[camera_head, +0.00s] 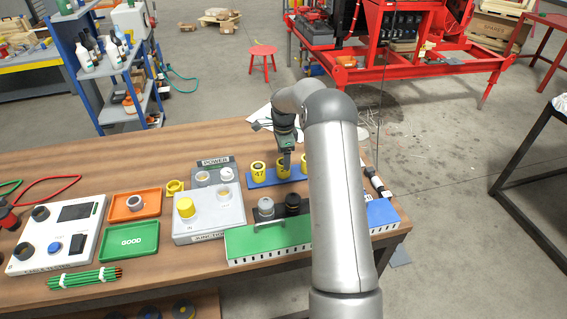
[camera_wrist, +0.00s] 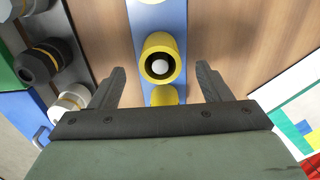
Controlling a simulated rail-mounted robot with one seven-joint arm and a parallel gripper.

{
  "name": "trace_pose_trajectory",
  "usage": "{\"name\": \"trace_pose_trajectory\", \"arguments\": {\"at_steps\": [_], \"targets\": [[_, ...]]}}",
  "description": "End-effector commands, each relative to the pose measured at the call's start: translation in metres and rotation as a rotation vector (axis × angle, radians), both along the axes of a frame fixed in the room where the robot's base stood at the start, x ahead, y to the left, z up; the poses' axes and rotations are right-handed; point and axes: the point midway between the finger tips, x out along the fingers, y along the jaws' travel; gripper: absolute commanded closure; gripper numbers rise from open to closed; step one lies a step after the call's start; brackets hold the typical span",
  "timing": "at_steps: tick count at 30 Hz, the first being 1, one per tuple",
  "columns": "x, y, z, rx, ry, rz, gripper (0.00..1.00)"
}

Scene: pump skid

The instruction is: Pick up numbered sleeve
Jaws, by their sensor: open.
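Several yellow sleeves stand in a row on a blue strip (camera_head: 262,182) on the wooden bench. The left one (camera_head: 259,169) shows the number 47; the others are partly hidden by my arm. My gripper (camera_head: 286,163) is over the middle of the row, pointing down. In the wrist view my gripper (camera_wrist: 160,70) is open and empty. A yellow sleeve (camera_wrist: 149,49) with a pale round centre shows between the fingertips, with a gap on both sides. Another yellow sleeve (camera_wrist: 164,97) shows nearer the gripper body. Numbers are not readable in the wrist view.
A green block (camera_head: 262,241) with grey and black round parts stands in front of the strip. A grey junction box (camera_head: 208,222) with a yellow cap, an orange tray (camera_head: 120,206) and a green GOOD tray (camera_head: 112,242) are to the left. A yellow ring (camera_head: 174,187) lies on the bench.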

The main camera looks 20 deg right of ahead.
Motion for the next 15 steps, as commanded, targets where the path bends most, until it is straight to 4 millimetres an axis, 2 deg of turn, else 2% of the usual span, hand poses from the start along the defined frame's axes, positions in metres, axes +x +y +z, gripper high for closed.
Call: {"name": "trace_pose_trajectory", "arguments": {"at_steps": [3, 6, 13, 15], "targets": [[0.0, 0.0, -0.015, 0.0, 0.002, -0.001, 0.29], [0.0, 0.0, -0.021, 0.0, 0.0, -0.001, 0.29], [0.0, 0.0, -0.023, 0.0, -0.001, -0.001, 0.29], [0.0, 0.0, -0.023, 0.0, -0.001, -0.001, 0.48]]}}
